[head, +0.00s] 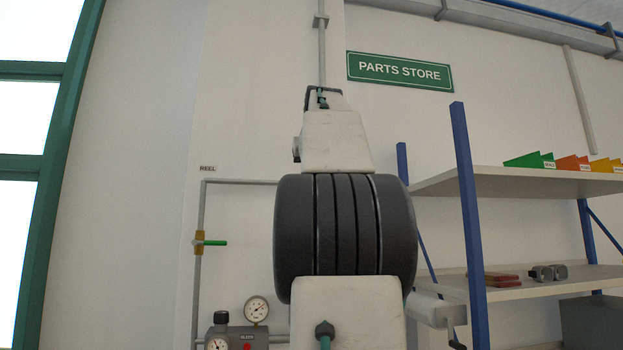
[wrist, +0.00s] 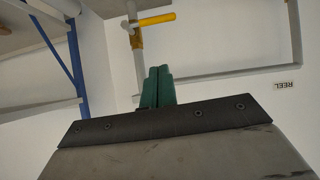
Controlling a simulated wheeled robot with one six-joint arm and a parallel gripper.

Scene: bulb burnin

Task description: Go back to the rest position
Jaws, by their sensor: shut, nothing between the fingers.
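My arm rises through the middle of the head view, with white links and a thick dark ribbed section. My gripper (wrist: 157,86) shows in the wrist view as two green fingers, pressed together with nothing between them. They stand out beyond a dark bolted plate. The fingers point towards the pale wall and appear apart from anything there. In the head view the fingers cannot be made out clearly at the top of the arm.
Right of my arm stands a shelf unit (head: 465,200) with blue posts, bearing coloured bins (head: 574,163). On the wall are a pipe valve with a green handle (head: 215,243), a gauge (head: 256,309) and a PARTS STORE sign (head: 400,72). The wrist view shows a yellow valve handle (wrist: 155,19).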

